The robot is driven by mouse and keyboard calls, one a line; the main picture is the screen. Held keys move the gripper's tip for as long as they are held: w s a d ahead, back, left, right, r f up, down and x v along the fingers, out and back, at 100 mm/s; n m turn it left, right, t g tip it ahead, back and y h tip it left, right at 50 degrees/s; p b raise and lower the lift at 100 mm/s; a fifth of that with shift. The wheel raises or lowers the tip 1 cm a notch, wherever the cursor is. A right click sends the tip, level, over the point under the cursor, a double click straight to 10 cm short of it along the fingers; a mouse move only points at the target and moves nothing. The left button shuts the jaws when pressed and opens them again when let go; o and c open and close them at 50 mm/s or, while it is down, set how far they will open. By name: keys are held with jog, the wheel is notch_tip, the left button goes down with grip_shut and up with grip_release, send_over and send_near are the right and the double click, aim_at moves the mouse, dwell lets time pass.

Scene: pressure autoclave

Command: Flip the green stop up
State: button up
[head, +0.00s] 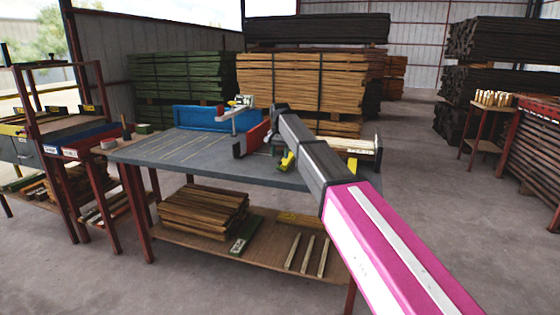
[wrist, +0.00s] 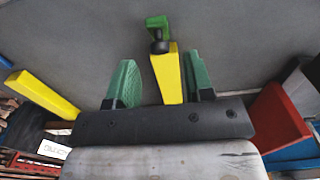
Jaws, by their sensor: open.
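The green stop (wrist: 158,27) shows in the wrist view at the far end of a short yellow bar (wrist: 168,76), over the grey table top. My gripper (wrist: 160,64) is open, with one green finger on each side of the yellow bar. The bar is nearer the right finger. The green stop lies just beyond the fingertips. Whether a finger touches the bar or the stop, I cannot tell. In the head view my arm hides most of this spot; a yellow piece (head: 288,160) shows beside the arm's end.
The grey worktable (head: 185,150) has a blue panel (head: 200,118) at its back. A red block (wrist: 277,115) is close right of my gripper in the wrist view, and another yellow bar (wrist: 43,93) is at left. Stacked wood (head: 205,208) lies on the lower shelf.

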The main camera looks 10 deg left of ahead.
jog(key=shift+f, duration=1.6)
grip_shut()
jog(key=shift+w+g, duration=0.85)
jog(key=shift+g, duration=0.25)
jog(key=shift+w+g, duration=0.4)
jog(key=shift+g, duration=0.8)
jog(key=shift+d, duration=0.1)
jog(key=shift+c, duration=0.6)
grip_release()
jog(key=shift+f, duration=0.1)
jog(key=shift+o, duration=0.6)
